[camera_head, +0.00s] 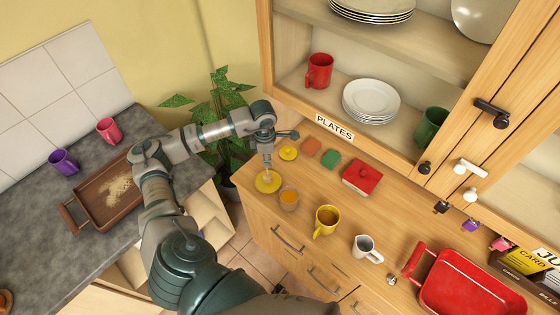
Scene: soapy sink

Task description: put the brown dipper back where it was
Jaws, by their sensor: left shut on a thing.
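My left gripper (267,150) points down over the left end of the wooden counter and is shut on a small thin thing, which I take to be the brown dipper (268,170). The dipper hangs upright below the jaws, its lower end at the round yellow disc (261,186). I cannot tell whether it touches the disc. A small jar with orange contents (289,198) stands just right of the disc. My right gripper is not in view.
Right along the counter are a yellow mug (326,220), a white pitcher (365,247) and a red tray (470,290). Behind are a yellow round piece (288,153), an orange coaster (311,146), a green coaster (331,159) and a red box (362,177). A plant (215,110) stands left.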

